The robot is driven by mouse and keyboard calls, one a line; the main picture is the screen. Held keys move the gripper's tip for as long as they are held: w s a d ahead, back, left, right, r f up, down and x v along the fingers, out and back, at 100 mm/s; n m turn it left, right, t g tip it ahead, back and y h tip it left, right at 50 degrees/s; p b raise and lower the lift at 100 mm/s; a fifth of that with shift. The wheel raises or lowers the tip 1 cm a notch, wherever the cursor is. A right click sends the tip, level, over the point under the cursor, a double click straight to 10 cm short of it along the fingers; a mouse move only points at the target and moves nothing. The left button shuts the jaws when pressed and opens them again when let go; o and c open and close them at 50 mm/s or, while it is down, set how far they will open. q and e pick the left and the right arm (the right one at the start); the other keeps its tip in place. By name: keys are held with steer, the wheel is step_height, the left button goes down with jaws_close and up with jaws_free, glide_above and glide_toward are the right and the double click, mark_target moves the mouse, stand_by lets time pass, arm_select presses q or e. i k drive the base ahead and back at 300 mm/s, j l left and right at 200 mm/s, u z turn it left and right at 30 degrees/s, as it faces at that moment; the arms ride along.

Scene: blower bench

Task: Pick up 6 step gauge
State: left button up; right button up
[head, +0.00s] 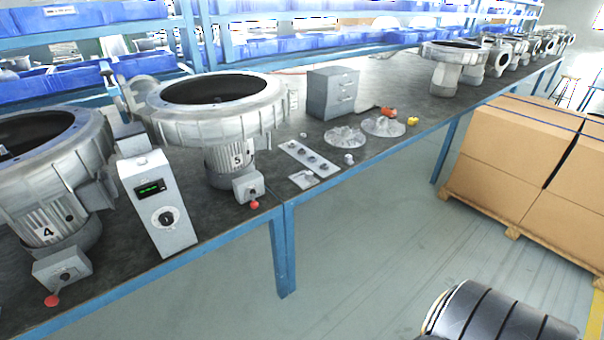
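I cannot make out for certain which item is the step gauge. A light flat bar (310,158) with several round dark-topped parts in a row lies on the dark bench top, right of the blower marked 5 (228,160). A small light plate (303,179) with a part on it lies in front of the bar, near the bench's front edge. A small whitish piece (349,158) sits to the right of the bar. Neither of my grippers is in view.
A grey drawer box (332,93), two clear round parts (345,137) (383,126), and orange (388,112) and yellow (412,121) items are on the bench. A control box (157,205) stands left. Cartons (530,150) stand right; a black ribbed object (500,315) is at bottom right. The floor between is clear.

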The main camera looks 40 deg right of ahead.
mark_target(349, 157)
steer(key=i+l+z, duration=0.1)
steer(key=l+z, duration=0.15)
steer(key=z, duration=0.15)
steer(key=i+l+z, duration=0.15)
steer(key=z, duration=0.2)
steer(key=i+l+z, duration=0.15)
steer(key=z, duration=0.25)
steer(key=i+l+z, duration=0.15)
steer(key=z, duration=0.2)
steer(key=i+l+u, duration=0.15)
steer(key=u, duration=0.9)
steer(key=l+u, duration=0.45)
steer(key=l, duration=0.4)
steer(key=l+u, duration=0.45)
steer(key=l, duration=0.95)
steer(key=k, duration=0.05)
